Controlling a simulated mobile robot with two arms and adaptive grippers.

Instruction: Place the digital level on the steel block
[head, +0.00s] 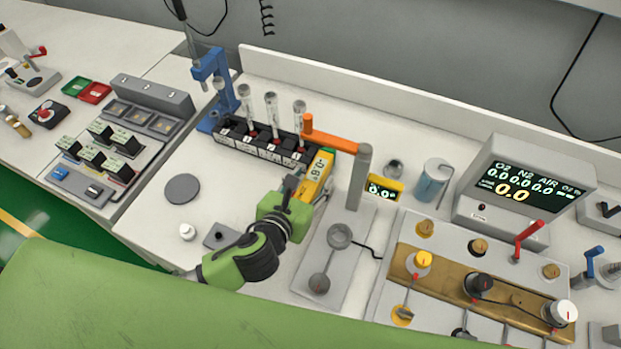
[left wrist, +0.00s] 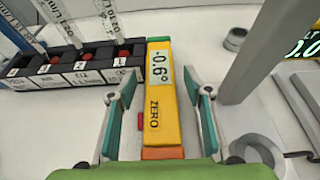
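The yellow digital level (head: 316,178), with green and orange ends, lies on the bench behind my left gripper (head: 302,192). In the left wrist view the level (left wrist: 160,95) reads -0.6°, with ZERO printed below. My left gripper (left wrist: 160,96) is open, one finger on each side of the level. A small dark grey square piece (head: 220,237), possibly the steel block, lies on the bench left of my left gripper. My right gripper is not in view.
A black rack with flow tubes (head: 262,146) stands just behind the level. A grey post with an orange arm (head: 358,178) rises to its right. A grey disc (head: 182,189) and a small white knob (head: 187,231) lie to the left, with clear bench between.

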